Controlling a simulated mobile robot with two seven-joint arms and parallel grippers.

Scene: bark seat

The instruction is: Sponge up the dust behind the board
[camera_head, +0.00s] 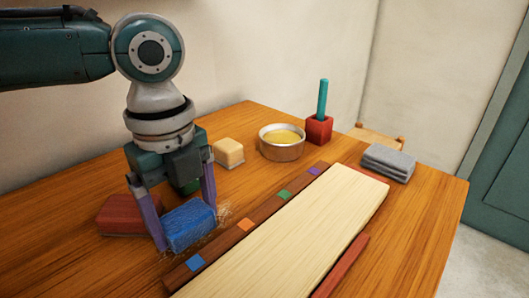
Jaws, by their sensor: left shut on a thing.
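My left gripper (187,222) points down at the left of the table, its purple fingers shut on a blue sponge (190,226). The sponge is low, at or very near the tabletop; I cannot tell whether it touches. Pale, scratchy dust (223,214) shows on the wood by the sponge's right end. The pale board (285,235) lies to the right, with a brown strip (240,236) with coloured squares along its left side. The dust is on the strip's far side. My right gripper is not in view.
A red block (120,215) lies left of the sponge, and a green thing is partly hidden behind the gripper. A cream block (229,152), a metal bowl (282,151), a red holder (319,129) and grey folded cloths (388,162) stand farther back.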

